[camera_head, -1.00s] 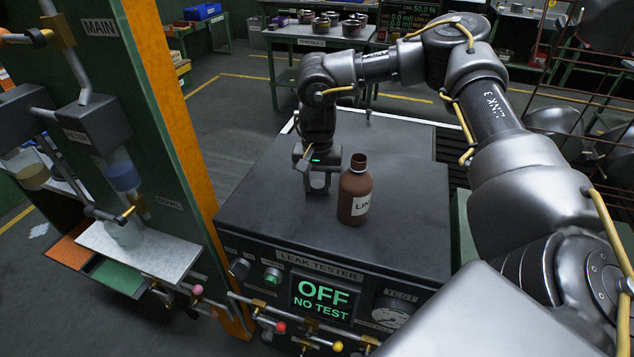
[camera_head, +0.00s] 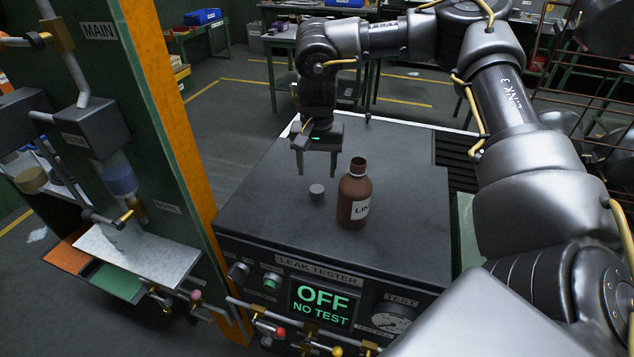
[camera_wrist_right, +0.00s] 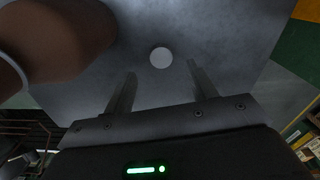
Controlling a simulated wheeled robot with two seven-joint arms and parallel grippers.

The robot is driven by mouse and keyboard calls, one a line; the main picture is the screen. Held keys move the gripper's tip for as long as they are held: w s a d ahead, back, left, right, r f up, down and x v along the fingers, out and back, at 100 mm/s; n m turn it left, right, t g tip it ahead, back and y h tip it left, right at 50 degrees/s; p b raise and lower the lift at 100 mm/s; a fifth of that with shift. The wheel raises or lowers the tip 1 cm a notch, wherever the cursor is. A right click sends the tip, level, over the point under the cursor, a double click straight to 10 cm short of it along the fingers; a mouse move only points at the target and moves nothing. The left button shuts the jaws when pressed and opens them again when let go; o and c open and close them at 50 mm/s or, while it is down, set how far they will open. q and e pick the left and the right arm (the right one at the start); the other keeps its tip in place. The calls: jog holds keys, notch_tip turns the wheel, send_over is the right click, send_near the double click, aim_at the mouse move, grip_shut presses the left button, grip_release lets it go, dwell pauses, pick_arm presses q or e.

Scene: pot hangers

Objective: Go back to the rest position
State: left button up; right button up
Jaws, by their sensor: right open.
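My right gripper (camera_head: 317,172) is open and empty, raised above the dark top of the leak tester (camera_head: 270,215). Its two fingers also show in the right wrist view (camera_wrist_right: 160,92), apart with nothing between them. A small grey cap (camera_head: 317,193) stands on the tester top below and in front of the fingers; it also shows in the wrist view (camera_wrist_right: 161,57), beyond the fingertips. A brown bottle (camera_head: 355,190) with a white label stands upright and uncapped just right of the cap. It shows at the upper left of the wrist view (camera_wrist_right: 60,40). My left gripper is not in view.
The green panel with an orange edge (camera_head: 175,130) rises left of the tester. The tester's screen (camera_head: 322,303) reads OFF, NO TEST. Racks with pans (camera_head: 560,130) stand at the right. Tables stand at the back, with open floor between.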

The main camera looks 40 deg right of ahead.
notch_tip(320, 180, up, 5)
jog(key=shift+r+p, duration=0.15)
jog(key=shift+p, duration=0.3)
